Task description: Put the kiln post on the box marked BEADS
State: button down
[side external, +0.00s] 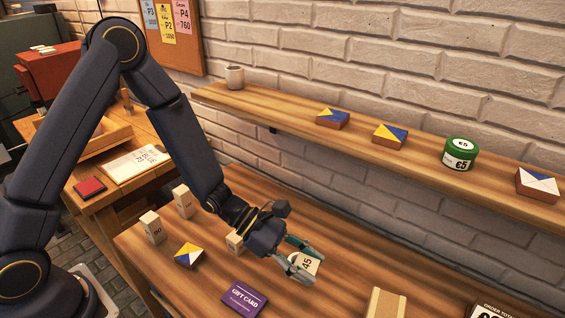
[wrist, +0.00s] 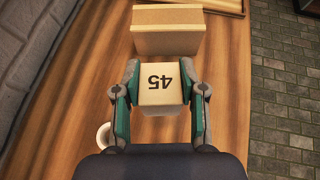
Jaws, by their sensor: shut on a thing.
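My gripper (side external: 314,268) is shut on a cream kiln post (side external: 304,264) marked 45, held over the workbench. In the wrist view, the post (wrist: 162,92) sits between the two fingers of my gripper (wrist: 162,70), with its 45 face showing. A tan box (side external: 386,303) stands on the bench to the right of my gripper, cut off by the lower edge of the picture. The box (wrist: 167,38) also shows just beyond the post in the wrist view. I cannot read any BEADS marking on it.
Other pale blocks stand on the bench (side external: 350,270), one marked 90 (side external: 153,228) and one farther back (side external: 182,202). A purple gift card (side external: 243,298) and a painted tile (side external: 188,254) lie nearby. A wall shelf (side external: 285,104) holds a mug, tiles and a green tin (side external: 459,152).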

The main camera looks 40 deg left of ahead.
aim_at(381, 303)
jog(key=s+a+m+g+y, duration=0.1)
jog(key=s+m+g+y, duration=0.2)
jog(key=s+m+y, duration=0.55)
jog(key=s+m+g+y, duration=0.3)
jog(key=s+m+y, duration=0.1)
jog(key=m, duration=1)
jog(key=d+r+m+t+h, duration=0.45)
jog(key=r+m, duration=0.35)
jog(key=m, duration=0.4)
jog(key=w+d+f, duration=0.8)
jog(key=w+f, duration=0.3)
jog(key=f, duration=0.2)
jog(key=shift+w+d+f, duration=0.25)
jog(key=shift+d+f, duration=0.05)
